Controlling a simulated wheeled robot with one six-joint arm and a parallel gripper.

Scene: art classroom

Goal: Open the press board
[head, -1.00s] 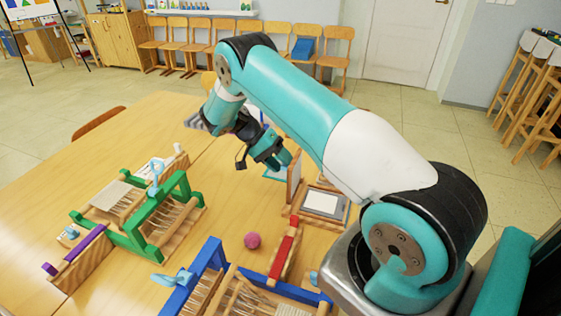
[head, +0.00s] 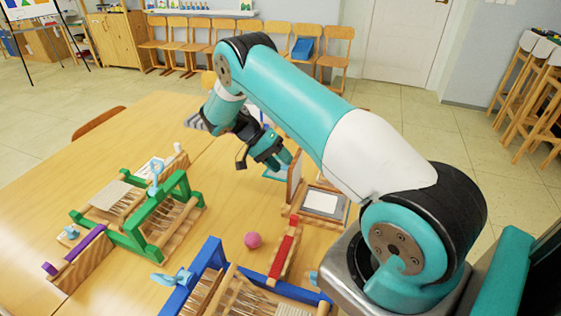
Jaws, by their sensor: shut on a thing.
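The press stands on the table to the right of the middle. Its wooden press board (head: 294,184) is raised and stands about upright at the left side of the press base (head: 340,218). The base lies open, with a grey-framed white panel (head: 322,203) showing. My gripper (head: 284,160) is at the upper left of the raised board, its fingertips close to the board's top edge. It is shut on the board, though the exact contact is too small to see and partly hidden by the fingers.
A green loom (head: 132,240) with a purple bar stands at the left. A blue loom (head: 191,277) with a red bar (head: 284,252) is at the front. A pink ball (head: 253,240) lies between them. The table's (head: 228,190) middle is clear.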

